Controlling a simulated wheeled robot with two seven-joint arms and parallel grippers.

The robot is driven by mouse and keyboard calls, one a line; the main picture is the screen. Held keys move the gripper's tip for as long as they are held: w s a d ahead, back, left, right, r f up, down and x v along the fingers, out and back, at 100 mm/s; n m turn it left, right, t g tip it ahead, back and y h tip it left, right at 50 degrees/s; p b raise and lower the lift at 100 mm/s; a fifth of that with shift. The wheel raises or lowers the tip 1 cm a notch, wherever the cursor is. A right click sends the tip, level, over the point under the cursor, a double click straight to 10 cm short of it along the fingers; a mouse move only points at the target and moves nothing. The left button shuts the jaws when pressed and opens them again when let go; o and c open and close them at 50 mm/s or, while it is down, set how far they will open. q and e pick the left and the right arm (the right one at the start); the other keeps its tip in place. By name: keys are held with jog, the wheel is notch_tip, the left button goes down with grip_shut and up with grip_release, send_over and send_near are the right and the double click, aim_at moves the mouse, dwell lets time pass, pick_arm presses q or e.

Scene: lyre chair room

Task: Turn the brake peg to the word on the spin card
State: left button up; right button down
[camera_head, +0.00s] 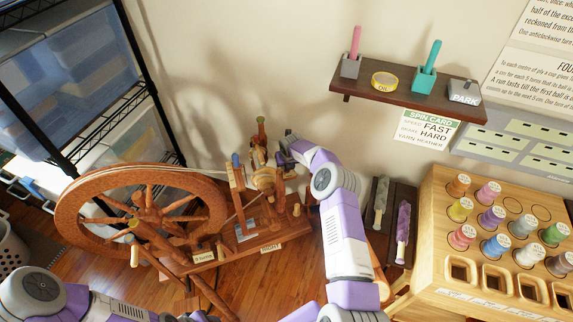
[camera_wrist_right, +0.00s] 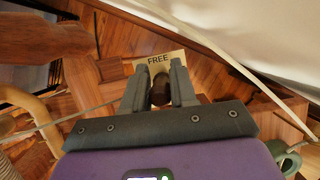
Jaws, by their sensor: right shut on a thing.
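The brown wooden brake peg (camera_wrist_right: 160,92) stands between the fingers of my right gripper (camera_wrist_right: 160,80) in the right wrist view. The fingers are shut on it. A card reading FREE (camera_wrist_right: 158,58) lies just beyond the peg. In the head view my right gripper (camera_head: 284,158) is at the right side of the spinning wheel's upright parts, and the peg is hidden there. The spin card (camera_head: 427,128) hangs under the wall shelf; it shows FAST for speed, HARD on its middle line, apparently brake, and HEATHER for yarn. My left arm shows at bottom left, its gripper out of view.
The spinning wheel (camera_head: 142,210) stands at left. A dark shelf (camera_head: 390,93) holds pegs in cups, a yellow tin and a PARK block. A wooden rack (camera_head: 440,210) of coloured spools is at right. Two wool sticks lie on a dark board between.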

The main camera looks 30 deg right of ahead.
jog(key=shift+m, duration=0.3)
jog(key=shift+m+h, duration=0.4)
jog(key=shift+m, duration=0.5)
jog(key=shift+d+f+m+g+h, duration=0.1)
jog(key=shift+m+g+h, duration=0.25)
jog(key=shift+m, duration=0.45)
jog(key=shift+s+d+m+g+h+b, duration=0.1)
jog(key=shift+m+g+h+b, duration=0.3)
jog(key=shift+m, duration=0.7)
jog(key=shift+s+m+g+h+b, duration=0.1)
jog(key=shift+m+g+b, duration=0.25)
jog(key=shift+m+b, duration=0.55)
jog(key=shift+m, duration=0.3)
jog(key=c, duration=1)
grip_release()
